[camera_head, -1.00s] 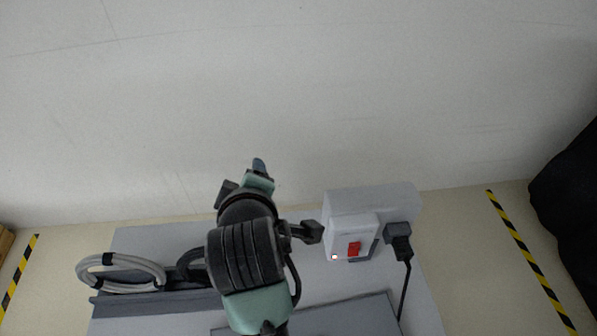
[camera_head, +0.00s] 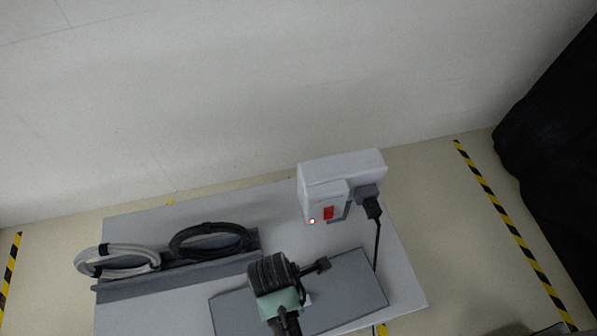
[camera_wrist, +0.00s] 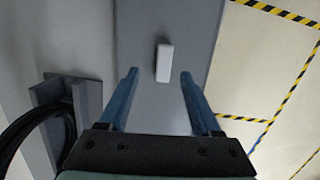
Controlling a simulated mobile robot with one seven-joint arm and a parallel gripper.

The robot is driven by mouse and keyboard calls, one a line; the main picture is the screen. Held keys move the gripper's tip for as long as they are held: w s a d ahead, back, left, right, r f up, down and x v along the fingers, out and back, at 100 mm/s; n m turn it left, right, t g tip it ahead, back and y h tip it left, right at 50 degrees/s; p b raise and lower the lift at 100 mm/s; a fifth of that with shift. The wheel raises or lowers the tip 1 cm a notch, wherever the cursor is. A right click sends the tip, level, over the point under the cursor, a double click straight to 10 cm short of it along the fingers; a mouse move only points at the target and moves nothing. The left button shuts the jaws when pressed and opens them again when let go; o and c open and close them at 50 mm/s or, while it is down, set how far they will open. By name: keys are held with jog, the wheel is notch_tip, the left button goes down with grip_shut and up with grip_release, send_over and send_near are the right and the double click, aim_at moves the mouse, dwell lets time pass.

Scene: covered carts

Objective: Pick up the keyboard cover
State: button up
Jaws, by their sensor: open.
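A flat grey panel (camera_head: 352,282), which looks like the keyboard cover, lies on the light grey cart top. It also shows in the wrist view (camera_wrist: 140,45). A small white block (camera_wrist: 164,62) sits on the panel. In the wrist view my gripper (camera_wrist: 158,74) is open, its two blue fingers apart and the block between and slightly beyond the tips. I cannot tell the height gap. In the head view my arm hides part of the panel and the fingers. A bit of white, probably the block, shows beside the arm (camera_head: 306,299).
A grey rack (camera_head: 180,276) with a white coiled cable (camera_head: 118,272) and a black coiled cable (camera_head: 208,251) is at the left. A white power box (camera_head: 342,172) with a red switch and black plug stands at the back. Black draped cloth (camera_head: 555,150) hangs at the right.

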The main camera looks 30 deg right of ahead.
jog(key=f, duration=0.2)
jog(key=s+f, duration=0.1)
jog(key=f, duration=0.1)
jog(key=shift+d+p, duration=0.15)
jog(key=shift+p, duration=0.25)
jog(key=shift+f, duration=0.55)
jog(key=shift+w, duration=0.1)
grip_shut()
